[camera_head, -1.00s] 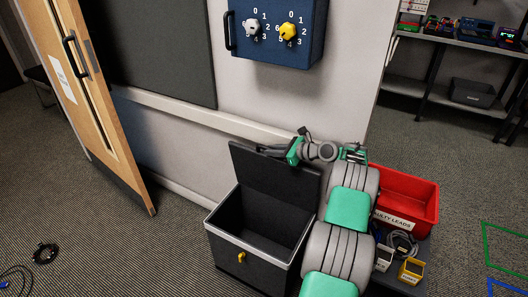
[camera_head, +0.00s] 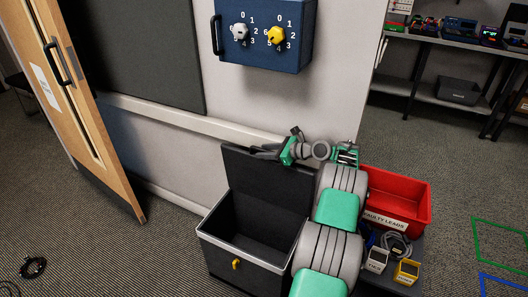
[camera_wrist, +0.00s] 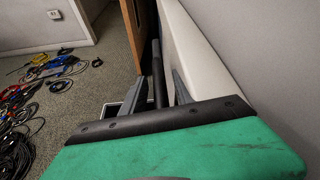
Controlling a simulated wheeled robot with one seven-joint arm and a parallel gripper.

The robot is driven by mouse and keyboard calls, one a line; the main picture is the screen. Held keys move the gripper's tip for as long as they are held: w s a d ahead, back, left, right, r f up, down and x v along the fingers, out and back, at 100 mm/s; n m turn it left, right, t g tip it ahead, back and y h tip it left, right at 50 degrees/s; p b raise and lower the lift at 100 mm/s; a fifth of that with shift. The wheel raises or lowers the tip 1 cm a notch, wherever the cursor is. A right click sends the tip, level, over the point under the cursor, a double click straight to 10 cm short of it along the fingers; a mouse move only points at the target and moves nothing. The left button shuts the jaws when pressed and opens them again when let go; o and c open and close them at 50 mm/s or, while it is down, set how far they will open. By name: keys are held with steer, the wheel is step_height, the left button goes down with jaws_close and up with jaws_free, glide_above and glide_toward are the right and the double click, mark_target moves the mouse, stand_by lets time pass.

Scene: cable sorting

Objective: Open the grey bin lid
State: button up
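The grey bin (camera_head: 224,262) stands against the wall, with a pale rim and a yellow catch (camera_head: 236,264) on its front. Its dark lid (camera_head: 262,182) stands raised at the back, leaning close to the wall, and the bin's mouth is uncovered. My gripper (camera_head: 262,151) is at the lid's top edge. In the wrist view my gripper's fingers (camera_wrist: 157,94) stand apart, with the lid (camera_wrist: 157,72) seen edge-on between them and gaps showing beside it. Whether a finger touches the lid cannot be told. The bin's rim also shows in the wrist view (camera_wrist: 110,110).
A red bin (camera_head: 405,204) labelled for faulty leads stands right of my arm, with a cable and small testers (camera_head: 407,271) in front. A blue box with dials (camera_head: 262,40) hangs on the wall above. A wooden door (camera_head: 75,95) stands at left. Floor left of the bin is mostly clear.

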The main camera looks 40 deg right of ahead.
steer(key=shift+p+v, duration=0.35)
steer(key=shift+v, duration=3.65)
steer(key=shift+f, duration=0.1)
steer(key=w+a+r+n+g+h+p, duration=0.1)
steer(key=w+a+r+n+g+p, duration=0.3)
steer(key=a+r+n, duration=0.55)
steer(key=s+a+r+n+g+h+p, duration=0.15)
steer(key=a+r+n, duration=0.35)
steer(key=a, duration=1)
steer(key=s+a+r+n+g+h+p, duration=0.1)
steer(key=s+a+r+n+g+p, duration=0.15)
steer(key=s+a+r+n, duration=0.45)
steer(key=s+a+f+n+h+p, duration=0.1)
steer(key=s+a+n+p, duration=0.1)
steer(key=s, duration=0.8)
steer(key=s+a+f+n+g+h+p, duration=0.1)
steer(key=s+a+n, duration=0.4)
steer(key=s, duration=0.5)
steer(key=shift+f+p, duration=0.4)
steer(key=shift+p, duration=0.15)
